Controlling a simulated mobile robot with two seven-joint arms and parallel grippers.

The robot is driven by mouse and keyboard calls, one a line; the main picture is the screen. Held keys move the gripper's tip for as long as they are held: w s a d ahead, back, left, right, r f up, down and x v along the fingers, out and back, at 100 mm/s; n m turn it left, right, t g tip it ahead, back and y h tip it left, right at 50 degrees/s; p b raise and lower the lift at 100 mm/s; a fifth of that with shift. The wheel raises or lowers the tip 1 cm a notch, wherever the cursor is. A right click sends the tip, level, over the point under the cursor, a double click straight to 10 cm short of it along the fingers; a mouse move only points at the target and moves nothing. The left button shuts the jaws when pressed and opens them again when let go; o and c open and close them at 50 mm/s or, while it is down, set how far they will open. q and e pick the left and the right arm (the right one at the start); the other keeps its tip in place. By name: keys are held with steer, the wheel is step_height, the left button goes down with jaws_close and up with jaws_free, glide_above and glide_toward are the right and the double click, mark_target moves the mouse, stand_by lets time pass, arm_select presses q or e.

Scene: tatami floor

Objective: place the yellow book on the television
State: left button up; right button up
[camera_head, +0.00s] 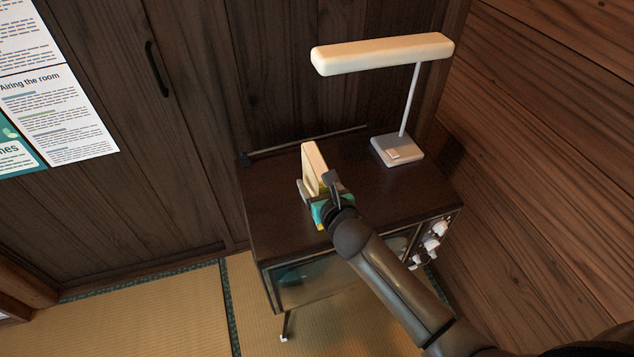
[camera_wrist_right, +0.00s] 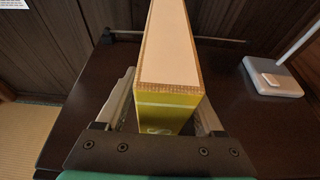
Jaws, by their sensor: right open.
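The yellow book (camera_head: 313,167) stands on edge on the dark top of the television (camera_head: 275,205), left of the middle. In the right wrist view the book (camera_wrist_right: 168,105) shows its yellow spine and pale page edges between the fingers. My right gripper (camera_head: 317,187) is open around the near end of the book, one finger on each side. In the right wrist view, the right gripper (camera_wrist_right: 166,102) has a gap at the left finger; contact at the right finger is hard to tell. My left gripper is out of view.
A desk lamp (camera_head: 398,150) stands at the back right of the television, its long pale head (camera_head: 383,54) overhanging the top. An antenna rod (camera_head: 305,141) lies along the back edge. Wooden walls close off the back and right. The top's left side is clear.

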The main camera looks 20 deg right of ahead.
steer(key=p+v, duration=0.3)
steer(key=v, duration=0.9)
steer(key=shift+p, duration=0.3)
steer(key=shift+d+r, duration=0.1)
steer(key=s+d+f+m+g, duration=0.1)
steer(key=s+f+m+g, duration=0.1)
steer(key=s+f+m, duration=0.45)
steer(key=s+d+f+m+g, duration=0.15)
steer(key=f+m, duration=0.25)
steer(key=f, duration=0.6)
steer(key=s+d+f+m+g, duration=0.1)
steer(key=s+f+m+g, duration=0.25)
steer(key=f+m, duration=0.35)
steer(key=s+f+m+g, duration=0.2)
steer(key=s+f+m, duration=0.4)
steer(key=s, duration=0.6)
steer(key=s+f+m+g, duration=0.3)
steer(key=s+f+m, duration=0.4)
steer(key=s+m, duration=0.3)
steer(key=shift+s+d+f+g, duration=0.2)
steer(key=shift+s+f+g, duration=0.1)
steer(key=shift+s, duration=0.9)
